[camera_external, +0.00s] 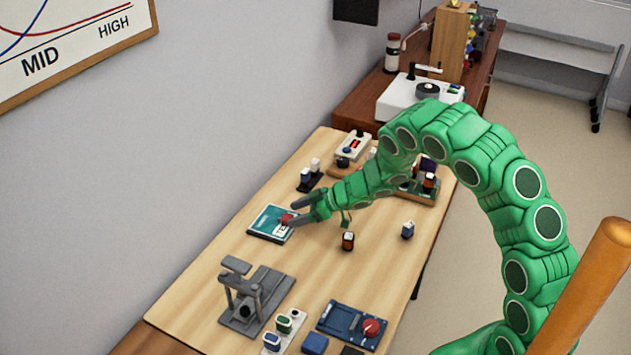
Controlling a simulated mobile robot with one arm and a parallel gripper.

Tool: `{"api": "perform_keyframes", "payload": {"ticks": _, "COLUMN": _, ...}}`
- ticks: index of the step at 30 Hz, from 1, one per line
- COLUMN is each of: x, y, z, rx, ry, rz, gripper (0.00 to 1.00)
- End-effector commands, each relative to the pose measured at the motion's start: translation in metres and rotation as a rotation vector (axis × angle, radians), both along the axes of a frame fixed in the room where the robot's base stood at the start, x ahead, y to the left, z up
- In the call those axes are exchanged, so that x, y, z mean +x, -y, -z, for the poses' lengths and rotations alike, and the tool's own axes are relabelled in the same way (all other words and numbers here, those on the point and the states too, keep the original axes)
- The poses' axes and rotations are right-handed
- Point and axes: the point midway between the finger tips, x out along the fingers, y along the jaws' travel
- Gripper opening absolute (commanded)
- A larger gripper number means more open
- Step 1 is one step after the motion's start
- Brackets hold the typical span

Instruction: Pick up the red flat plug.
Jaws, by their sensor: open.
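A small red piece (287,218), which looks like the red flat plug, is at the right side of a teal-faced panel (263,222) lying on the table. My green arm reaches in from the right, and my gripper (293,211) is open with its grey fingers pointing left. The fingertips are at the red piece, one above it and one just beside it in the picture. The lower finger partly covers it, and I cannot tell whether they touch.
The wooden table (215,270) holds a grey stand (240,309), a blue box with a red knob (345,322), a dark block with orange (348,241) and a blue block (408,230). A white-topped device (353,147) stands behind. The table's middle is mostly clear.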

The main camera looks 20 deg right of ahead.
Motion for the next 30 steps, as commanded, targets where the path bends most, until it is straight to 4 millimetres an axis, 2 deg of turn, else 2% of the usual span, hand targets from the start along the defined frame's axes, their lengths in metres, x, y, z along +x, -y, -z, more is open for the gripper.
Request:
{"api": "perform_keyframes", "payload": {"ticks": 6, "x": 0.008, "y": -0.019, "z": 0.011, "rx": 0.003, "ry": 0.0, "rz": -0.003, "gripper": 0.72}}
{"api": "perform_keyframes", "payload": {"ticks": 14, "x": 0.009, "y": -0.021, "z": 0.012, "rx": 0.002, "ry": 0.001, "rz": -0.002, "gripper": 0.72}}
{"api": "perform_keyframes", "payload": {"ticks": 25, "x": 0.008, "y": -0.021, "z": 0.012, "rx": 0.001, "ry": 0.001, "rz": -0.001, "gripper": 0.17}}
{"api": "perform_keyframes", "payload": {"ticks": 27, "x": 0.008, "y": -0.02, "z": 0.012, "rx": 0.001, "ry": 0.001, "rz": -0.001, "gripper": 0.1}}
{"api": "perform_keyframes", "payload": {"ticks": 30, "x": 0.008, "y": -0.02, "z": 0.012, "rx": 0.001, "ry": 0.001, "rz": -0.001, "gripper": 0.1}}
